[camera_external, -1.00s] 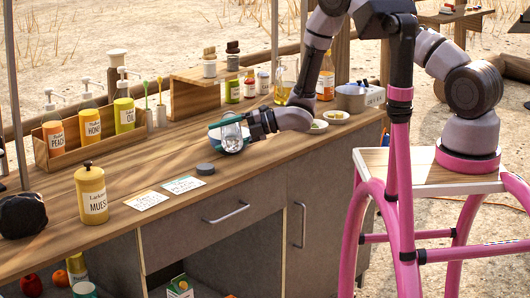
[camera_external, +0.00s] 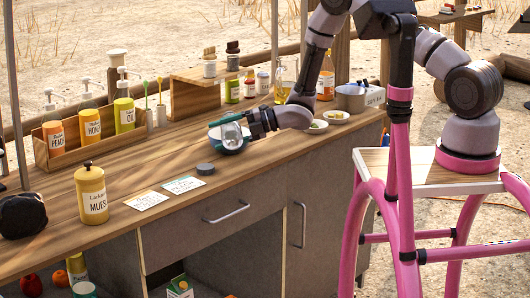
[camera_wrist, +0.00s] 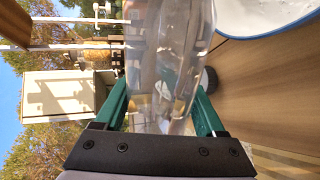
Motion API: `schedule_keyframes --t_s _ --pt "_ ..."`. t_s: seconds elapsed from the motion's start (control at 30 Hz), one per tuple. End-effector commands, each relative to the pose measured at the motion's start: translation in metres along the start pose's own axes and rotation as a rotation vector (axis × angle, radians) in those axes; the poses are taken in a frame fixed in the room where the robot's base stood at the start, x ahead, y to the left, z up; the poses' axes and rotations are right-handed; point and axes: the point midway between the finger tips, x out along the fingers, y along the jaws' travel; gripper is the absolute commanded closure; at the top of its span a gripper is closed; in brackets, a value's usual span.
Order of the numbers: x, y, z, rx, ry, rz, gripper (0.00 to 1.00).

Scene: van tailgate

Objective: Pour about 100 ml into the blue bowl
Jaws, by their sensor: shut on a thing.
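The blue bowl (camera_external: 232,145) stands on the wooden counter, just below and beside my gripper (camera_external: 243,120). In the wrist view the bowl (camera_wrist: 258,14) is cut off at the upper right, showing a white inside and a blue rim. The wrist view is rolled sideways, with sky at the left and counter at the right. My gripper (camera_wrist: 158,105) has its green fingers shut on a clear container (camera_wrist: 165,60), which looks tilted well over. Its mouth is out of the wrist view. I cannot tell how much liquid it or the bowl holds.
A dark round lid (camera_external: 205,169) and two cards (camera_external: 183,184) lie on the counter in front. A yellow canister (camera_external: 91,195) stands at the left. A rack of pump bottles (camera_external: 57,141) is behind.

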Motion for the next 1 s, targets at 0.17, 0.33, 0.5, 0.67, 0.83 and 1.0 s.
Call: schedule_keyframes --t_s 0.17,0.33,0.5,0.67,0.83,1.0 --pt "-0.0001 0.0008 0.0009 0.021 0.004 0.002 1.0" --pt "-0.0002 0.0009 0.0014 0.036 0.009 0.001 1.0" --pt "-0.0002 0.0009 0.0017 0.051 0.013 0.001 1.0" --pt "-0.0002 0.001 0.002 0.063 0.016 0.001 1.0" --pt "-0.0001 0.0011 0.0019 0.07 0.018 0.001 1.0" --pt "-0.0002 0.0011 0.0022 0.076 0.02 0.001 1.0"
